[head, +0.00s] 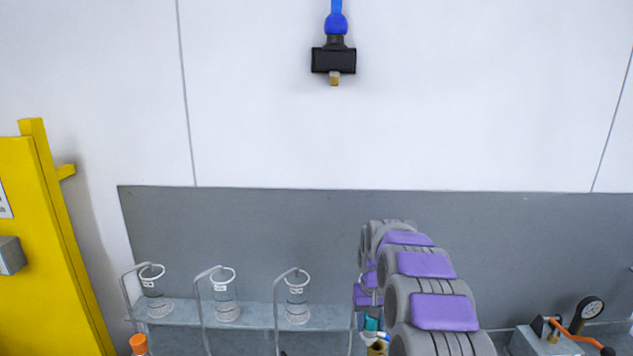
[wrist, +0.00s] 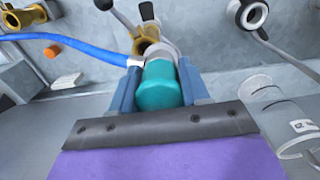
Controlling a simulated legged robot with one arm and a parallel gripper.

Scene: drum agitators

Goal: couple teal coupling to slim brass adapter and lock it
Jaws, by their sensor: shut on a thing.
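The teal coupling (wrist: 163,88) is between the two blue fingers of my gripper (wrist: 158,78), which is shut on it in the wrist view. A light grey collar is at its far end. A brass adapter (wrist: 146,46) lies directly beyond and in line with the collar. The two look very close or touching; I cannot tell whether they are seated. Black-tipped levers (wrist: 147,11) stand near the brass piece. In the head view, a bit of the teal coupling (head: 371,323) and brass (head: 377,348) shows beside my arm, which hides my gripper.
A blue hose (wrist: 80,50) runs left from the collar. Another brass fitting (wrist: 28,14) is at upper left, a round port (wrist: 248,13) at upper right. Clear beakers (head: 224,297) stand in wire holders on the shelf.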

